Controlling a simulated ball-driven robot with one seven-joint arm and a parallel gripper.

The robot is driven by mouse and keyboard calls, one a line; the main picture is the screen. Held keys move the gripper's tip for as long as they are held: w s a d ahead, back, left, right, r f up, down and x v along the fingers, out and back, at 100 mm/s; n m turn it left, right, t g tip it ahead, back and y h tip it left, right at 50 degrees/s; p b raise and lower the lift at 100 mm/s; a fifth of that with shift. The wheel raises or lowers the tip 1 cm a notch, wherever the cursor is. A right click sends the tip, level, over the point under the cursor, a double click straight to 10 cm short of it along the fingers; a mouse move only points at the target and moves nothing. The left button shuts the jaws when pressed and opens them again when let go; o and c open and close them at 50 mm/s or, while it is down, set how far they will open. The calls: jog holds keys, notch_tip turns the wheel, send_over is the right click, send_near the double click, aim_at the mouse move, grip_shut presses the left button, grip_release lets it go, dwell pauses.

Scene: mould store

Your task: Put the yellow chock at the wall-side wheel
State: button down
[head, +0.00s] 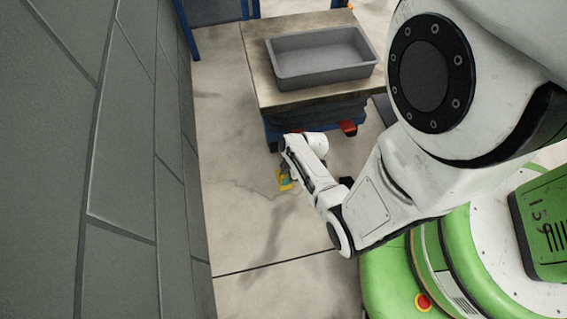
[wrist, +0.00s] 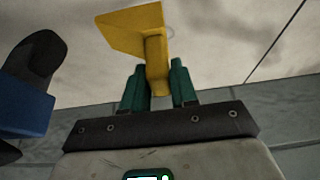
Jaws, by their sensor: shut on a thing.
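The yellow chock (wrist: 135,32) is a wedge with a narrow grip part. In the wrist view my gripper (wrist: 156,80) has its two green fingers shut on that part. In the head view the chock (head: 284,181) shows small and low near the floor, partly hidden by my arm. A dark wheel (wrist: 42,58) with a blue mount stands left of the chock in the wrist view, with a clear gap between them. In the head view the cart's wall-side wheel (head: 273,147) is mostly hidden under the cart's near left corner.
The cart has a wooden top (head: 259,72) carrying a grey tray (head: 322,82). Red pedals (head: 348,127) stick out below its near edge. A grey block wall (head: 130,160) runs along the left. The floor (head: 232,225) between wall and arm is clear.

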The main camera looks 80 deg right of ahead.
jog(key=shift+w+d+f+b, duration=0.15)
jog(key=shift+w+f+b, duration=0.2)
jog(key=shift+f, duration=0.2)
jog(key=shift+w+f+b, duration=0.1)
jog(key=shift+f+b, duration=0.8)
jog(key=shift+f, duration=0.6)
jog(key=shift+f, duration=0.15)
jog(key=c, duration=0.9)
grip_release()
